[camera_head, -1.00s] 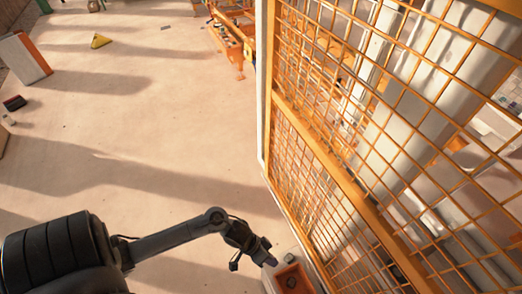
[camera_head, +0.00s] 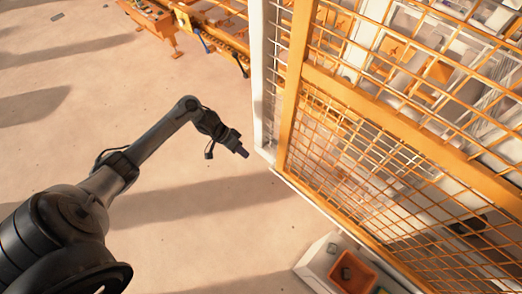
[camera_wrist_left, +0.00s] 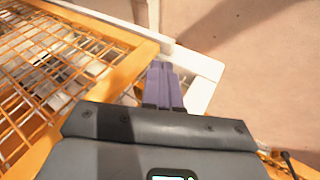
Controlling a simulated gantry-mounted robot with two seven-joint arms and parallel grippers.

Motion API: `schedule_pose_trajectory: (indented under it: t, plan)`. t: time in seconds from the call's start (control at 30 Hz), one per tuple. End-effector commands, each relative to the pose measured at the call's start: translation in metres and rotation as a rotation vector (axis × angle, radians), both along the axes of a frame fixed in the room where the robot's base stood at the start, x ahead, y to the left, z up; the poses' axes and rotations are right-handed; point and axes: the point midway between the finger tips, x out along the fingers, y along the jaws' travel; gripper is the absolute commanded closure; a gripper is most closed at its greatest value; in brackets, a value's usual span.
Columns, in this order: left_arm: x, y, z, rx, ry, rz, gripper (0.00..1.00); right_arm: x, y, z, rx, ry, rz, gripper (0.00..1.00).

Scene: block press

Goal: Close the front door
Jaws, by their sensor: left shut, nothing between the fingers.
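The front door looks to be the tall orange mesh panel (camera_head: 400,127) on the right of the head view. It also shows at the upper left of the left wrist view (camera_wrist_left: 122,72). A white frame edge (camera_head: 259,80) runs along its left side. My left gripper (camera_head: 243,152) is just left of that edge, near its lower end. Its purple fingers (camera_wrist_left: 162,86) are shut with nothing between them. They overlap the panel's corner in the left wrist view; I cannot tell whether they touch it. My right gripper is not in view.
An orange bin (camera_head: 352,272) in a white tray sits at the panel's foot. An orange rail structure (camera_head: 215,30) stands behind the panel's left edge. Machinery shows through the mesh. The pale floor (camera_head: 80,140) to the left is mostly clear.

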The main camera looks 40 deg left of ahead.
Motion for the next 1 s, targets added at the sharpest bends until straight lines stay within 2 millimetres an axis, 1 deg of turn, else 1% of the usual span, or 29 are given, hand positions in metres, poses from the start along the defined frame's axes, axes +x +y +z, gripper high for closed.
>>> schedule_pose_trajectory:
  t: [0.03,0.2,0.33,0.47,0.57,1.0]
  plan:
    - [0.010,0.008,-0.001,0.012,-0.021,0.004,1.00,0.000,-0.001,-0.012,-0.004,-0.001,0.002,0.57]
    - [0.035,0.022,0.013,0.038,-0.075,0.009,1.00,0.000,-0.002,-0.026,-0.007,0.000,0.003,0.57]
    - [0.046,0.024,0.017,0.042,-0.099,0.011,1.00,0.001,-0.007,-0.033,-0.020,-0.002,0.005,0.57]
    - [0.052,0.020,0.013,0.040,-0.106,0.011,1.00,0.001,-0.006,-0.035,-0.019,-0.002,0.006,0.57]
    - [0.057,0.013,0.004,0.039,-0.106,0.011,1.00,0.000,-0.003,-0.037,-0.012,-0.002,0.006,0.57]
    - [0.088,-0.023,-0.060,0.039,-0.106,0.011,1.00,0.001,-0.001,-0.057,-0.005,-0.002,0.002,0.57]
